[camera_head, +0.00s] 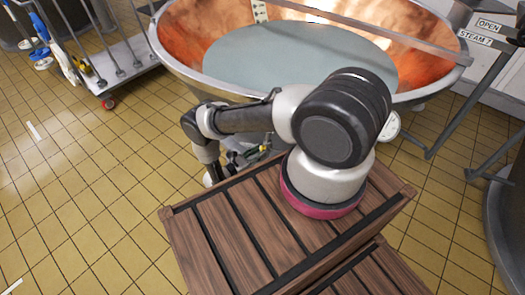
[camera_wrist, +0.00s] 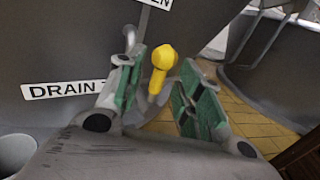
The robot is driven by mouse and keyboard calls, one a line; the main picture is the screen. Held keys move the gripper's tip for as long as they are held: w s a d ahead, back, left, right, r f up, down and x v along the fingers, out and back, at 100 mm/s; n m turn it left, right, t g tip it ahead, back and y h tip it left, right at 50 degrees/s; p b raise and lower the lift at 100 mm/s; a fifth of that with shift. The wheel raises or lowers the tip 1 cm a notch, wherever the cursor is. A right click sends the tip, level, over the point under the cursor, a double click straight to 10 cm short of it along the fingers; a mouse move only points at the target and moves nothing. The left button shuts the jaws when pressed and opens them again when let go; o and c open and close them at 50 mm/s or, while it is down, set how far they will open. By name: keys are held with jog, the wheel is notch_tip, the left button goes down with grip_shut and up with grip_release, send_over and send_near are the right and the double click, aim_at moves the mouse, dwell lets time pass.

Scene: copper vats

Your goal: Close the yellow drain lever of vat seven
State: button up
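The yellow drain lever (camera_wrist: 161,66) shows in the wrist view, with a rounded knob and a short stem, in front of the dark vat wall. My gripper (camera_wrist: 158,80) is open, with its green-padded fingers on either side of the lever; I cannot tell whether either finger touches it. A sign reading "DRAIN" (camera_wrist: 62,90) is on the vat wall at the left, its end hidden by a finger. In the head view the copper vat (camera_head: 190,80) holds grey-blue liquid. My arm hides most of its lower front, and the lever cannot be made out there.
A wheeled rack (camera_head: 125,65) with cleaning tools stands at the upper left. Metal rails (camera_head: 455,125) and a sign reading "OPEN STEAM" (camera_head: 476,37) are at the right. The yellow tiled floor (camera_head: 80,190) is clear at the left.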

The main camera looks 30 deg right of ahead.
aim_at(263, 150)
jog(key=shift+w+d, duration=0.2)
jog(key=shift+d, duration=1.25)
grip_shut()
